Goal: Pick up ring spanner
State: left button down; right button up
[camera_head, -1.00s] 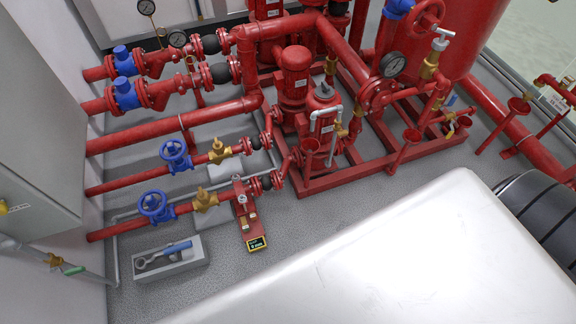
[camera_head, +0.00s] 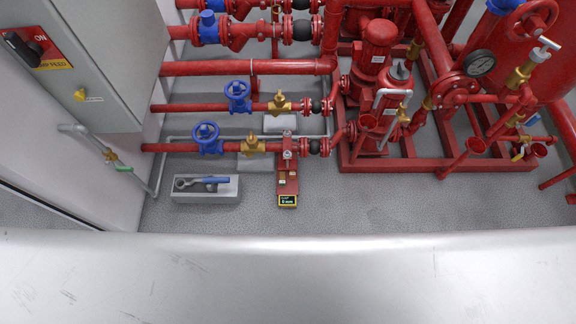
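The ring spanner (camera_head: 184,183) lies in a grey open tray (camera_head: 205,197) on the floor, left of the middle. Its grey ring end is at the left of the tray. A blue handle (camera_head: 216,180) lies at the right of it in the same tray; I cannot tell whether it belongs to the spanner or to another tool. Neither of my grippers shows in the head view.
Red pipes with blue handwheels (camera_head: 207,138) run behind the tray. A red device with a small display (camera_head: 288,200) stands to its right. A grey cabinet (camera_head: 100,70) is at the left. A broad pale surface fills the foreground. Grey floor (camera_head: 390,205) is clear at the right.

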aim_at(204, 179)
jog(key=u, duration=1.05)
